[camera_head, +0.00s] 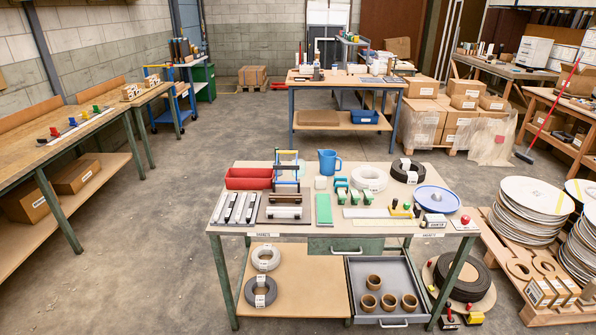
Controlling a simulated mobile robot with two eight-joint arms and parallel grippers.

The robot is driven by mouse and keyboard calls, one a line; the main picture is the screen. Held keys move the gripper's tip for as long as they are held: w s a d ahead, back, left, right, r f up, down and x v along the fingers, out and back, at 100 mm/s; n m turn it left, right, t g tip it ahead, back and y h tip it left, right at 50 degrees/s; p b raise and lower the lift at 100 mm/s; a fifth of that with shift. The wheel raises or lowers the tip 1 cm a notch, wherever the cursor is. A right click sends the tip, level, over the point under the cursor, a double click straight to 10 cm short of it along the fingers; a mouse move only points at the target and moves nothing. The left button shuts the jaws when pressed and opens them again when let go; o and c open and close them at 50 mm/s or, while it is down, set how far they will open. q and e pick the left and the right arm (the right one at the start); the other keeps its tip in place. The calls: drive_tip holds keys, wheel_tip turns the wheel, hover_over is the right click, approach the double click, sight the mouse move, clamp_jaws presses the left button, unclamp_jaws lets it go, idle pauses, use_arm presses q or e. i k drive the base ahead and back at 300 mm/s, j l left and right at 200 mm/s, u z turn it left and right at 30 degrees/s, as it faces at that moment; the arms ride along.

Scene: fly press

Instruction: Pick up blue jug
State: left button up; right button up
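Neither of my grippers shows in the head view.
A red tray (249,178) and a blue-and-yellow frame (287,170) stand left of the jug. White (370,177) and black (407,170) coils lie to its right, with a blue round lid (437,199) further right. Open floor surrounds the bench's back and left.

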sight(327, 158)
drive_tip(key=i+u, duration=0.1)
drive_tip(key=i, duration=0.4)
drive_tip(key=i+l+u, duration=0.1)
drive_tip(key=i, duration=0.4)
drive_tip(key=i+l, duration=0.1)
drive_tip(key=i, duration=0.35)
drive_tip(key=i+l+u, duration=0.15)
drive_tip(key=i, duration=0.35)
drive_tip(key=i+l+u, duration=0.1)
drive_tip(key=i, duration=0.4)
